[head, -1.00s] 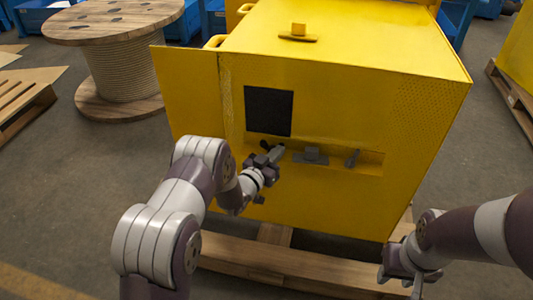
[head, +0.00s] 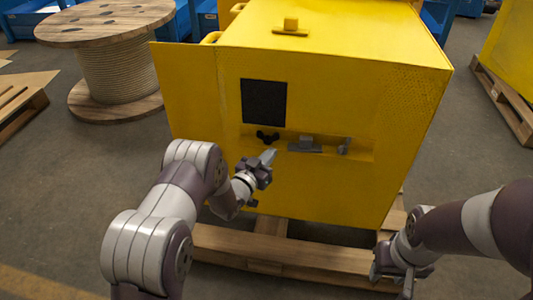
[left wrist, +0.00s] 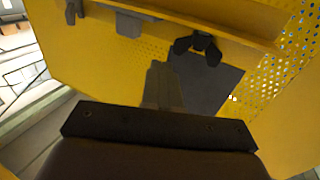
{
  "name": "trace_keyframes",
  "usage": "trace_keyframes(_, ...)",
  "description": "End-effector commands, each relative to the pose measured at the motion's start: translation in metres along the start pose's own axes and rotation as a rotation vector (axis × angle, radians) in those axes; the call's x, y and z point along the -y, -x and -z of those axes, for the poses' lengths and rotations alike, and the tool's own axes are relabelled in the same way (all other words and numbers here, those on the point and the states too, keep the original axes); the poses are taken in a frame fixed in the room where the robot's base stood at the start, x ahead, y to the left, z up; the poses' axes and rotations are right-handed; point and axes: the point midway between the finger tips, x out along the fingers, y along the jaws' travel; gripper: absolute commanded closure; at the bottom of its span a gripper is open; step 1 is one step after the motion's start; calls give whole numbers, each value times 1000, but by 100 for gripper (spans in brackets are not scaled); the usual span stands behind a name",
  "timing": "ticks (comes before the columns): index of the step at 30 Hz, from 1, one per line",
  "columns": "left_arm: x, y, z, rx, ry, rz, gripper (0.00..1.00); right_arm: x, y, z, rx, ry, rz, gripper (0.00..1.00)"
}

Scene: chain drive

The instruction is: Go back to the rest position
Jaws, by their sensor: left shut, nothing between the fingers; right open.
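My left gripper (head: 268,157) is in front of the yellow box's recessed shelf, just below a dark wing-shaped knob (head: 267,137). Its fingers are shut with nothing between them, and a gap shows between them and the knob. In the left wrist view the shut fingers (left wrist: 162,85) point towards the box, with the dark knob (left wrist: 200,46) beyond them. My right gripper (head: 408,283) is open and empty at the lower right, in front of the pallet and apart from the box.
The yellow box (head: 330,195) stands on a wooden pallet (head: 300,262), with a dark square panel (head: 263,101) on its front. Grey parts (head: 306,145) sit along the recess. A cable drum (head: 115,75) stands at the back left.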

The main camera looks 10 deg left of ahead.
Motion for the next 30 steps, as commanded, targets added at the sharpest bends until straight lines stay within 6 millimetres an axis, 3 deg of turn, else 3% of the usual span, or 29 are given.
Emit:
trace_keyframes(1,-3,9,6,0,2,1,100,0,8,2,-3,0,0,57)
trace_keyframes(12,-29,73,4,0,0,2,100,0,25,4,-3,0,0,57)
trace_keyframes(18,-32,82,1,3,-1,2,100,0,26,4,-3,0,0,57)
trace_keyframes(20,-32,83,-8,47,-1,3,100,0,25,4,-3,0,0,57)
trace_keyframes(23,-30,98,-57,290,13,31,100,0,25,4,-3,0,0,57)
trace_keyframes(25,-24,126,-93,576,32,78,100,0,26,4,-3,0,0,57)
trace_keyframes(27,-18,162,-103,851,57,132,100,0,26,4,-3,0,0,57)
trace_keyframes(30,-18,216,-86,1158,108,196,100,0,26,4,-3,0,0,57)
